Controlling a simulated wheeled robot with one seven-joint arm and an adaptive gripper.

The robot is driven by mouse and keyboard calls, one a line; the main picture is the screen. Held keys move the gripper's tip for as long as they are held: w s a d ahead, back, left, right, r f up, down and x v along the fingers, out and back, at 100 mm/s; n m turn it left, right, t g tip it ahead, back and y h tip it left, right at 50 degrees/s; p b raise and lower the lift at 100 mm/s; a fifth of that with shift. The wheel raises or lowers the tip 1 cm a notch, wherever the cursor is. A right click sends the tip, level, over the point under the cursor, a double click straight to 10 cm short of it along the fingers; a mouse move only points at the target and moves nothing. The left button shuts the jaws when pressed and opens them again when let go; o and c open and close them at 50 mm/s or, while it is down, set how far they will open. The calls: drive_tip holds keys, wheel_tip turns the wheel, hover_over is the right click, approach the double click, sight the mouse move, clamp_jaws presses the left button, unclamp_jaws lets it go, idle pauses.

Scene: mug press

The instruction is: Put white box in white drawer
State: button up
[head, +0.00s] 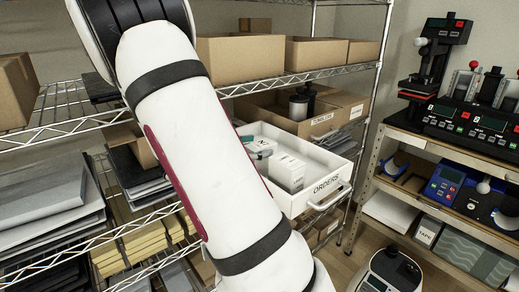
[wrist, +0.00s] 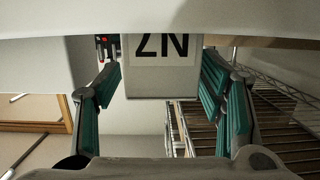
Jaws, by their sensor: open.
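The white drawer (head: 328,188), marked ORDERS, is pulled out from the shelf in the head view. In the wrist view, my gripper (wrist: 160,84) is open, with a teal-padded finger on each side. Gaps show on both sides, and I see no contact.
Cardboard boxes (head: 240,58) fill the upper shelf, and grey packages (head: 45,195) lie on the left rack. A bench with machines (head: 470,120) stands at the right. A pale surface (wrist: 160,18) crosses the top of the wrist view.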

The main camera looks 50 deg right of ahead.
drive_tip(key=v, duration=1)
drive_tip(key=shift+b, duration=0.4)
drive_tip(key=shift+a, duration=0.1)
